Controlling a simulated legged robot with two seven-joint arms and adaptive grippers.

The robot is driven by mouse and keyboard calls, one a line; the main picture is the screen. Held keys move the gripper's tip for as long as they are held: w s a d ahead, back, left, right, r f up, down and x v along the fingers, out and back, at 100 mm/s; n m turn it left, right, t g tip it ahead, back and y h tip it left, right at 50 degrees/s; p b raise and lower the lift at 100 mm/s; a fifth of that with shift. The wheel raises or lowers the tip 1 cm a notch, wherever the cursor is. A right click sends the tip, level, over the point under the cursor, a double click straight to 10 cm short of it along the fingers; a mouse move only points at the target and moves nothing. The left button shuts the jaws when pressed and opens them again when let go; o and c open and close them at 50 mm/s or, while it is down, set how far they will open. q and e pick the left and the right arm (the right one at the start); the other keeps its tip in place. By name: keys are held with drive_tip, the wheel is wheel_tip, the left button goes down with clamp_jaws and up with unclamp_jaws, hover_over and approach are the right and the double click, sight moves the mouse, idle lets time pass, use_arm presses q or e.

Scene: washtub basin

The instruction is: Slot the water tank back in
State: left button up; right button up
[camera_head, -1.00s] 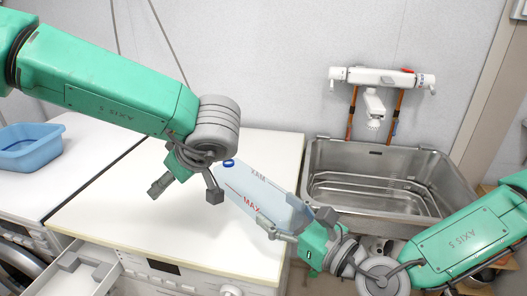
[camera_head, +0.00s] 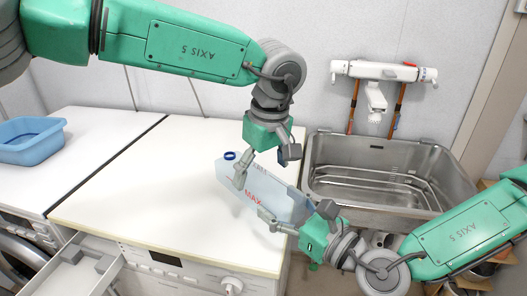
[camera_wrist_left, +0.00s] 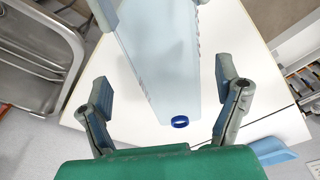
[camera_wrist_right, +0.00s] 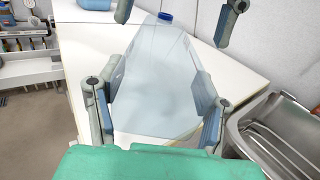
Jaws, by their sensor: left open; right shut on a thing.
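The water tank (camera_head: 232,186) is a translucent pale-blue container with a blue cap and red MAX marking, held tilted above the white worktop. My right gripper (camera_head: 283,214) is shut on its lower right end; the right wrist view shows the tank (camera_wrist_right: 155,85) between both fingers. My left gripper (camera_head: 265,170) is open at the tank's upper, capped end. In the left wrist view its fingers (camera_wrist_left: 167,105) stand apart on either side of the tank (camera_wrist_left: 160,60), with visible gaps. An open drawer (camera_head: 85,268) juts from the machine at the lower left.
A steel sink (camera_head: 440,180) stands right of the worktop, below a white wall tap (camera_head: 375,72). A blue basin (camera_head: 30,140) sits on the left-hand worktop. The middle of the white worktop (camera_head: 130,190) is clear.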

sight(262, 177)
use_arm(q)
drive_tip(key=f, duration=0.4)
drive_tip(key=shift+w+a+f, duration=0.15)
drive_tip(key=shift+w, duration=0.1)
use_arm(e)
drive_tip(key=shift+d, duration=0.1)
use_arm(q)
drive_tip(key=shift+w+a+f, duration=0.1)
drive_tip(key=shift+a+f, duration=0.05)
drive_tip(key=shift+f, duration=0.6)
drive_tip(key=shift+c, duration=0.3)
drive_tip(key=c, duration=1.3)
use_arm(e)
drive_tip(key=shift+r, duration=0.1)
drive_tip(key=o, duration=1.8)
drive_tip(key=shift+s+a, duration=0.1)
drive_tip(key=shift+a, duration=0.1)
drive_tip(key=shift+d, duration=0.1)
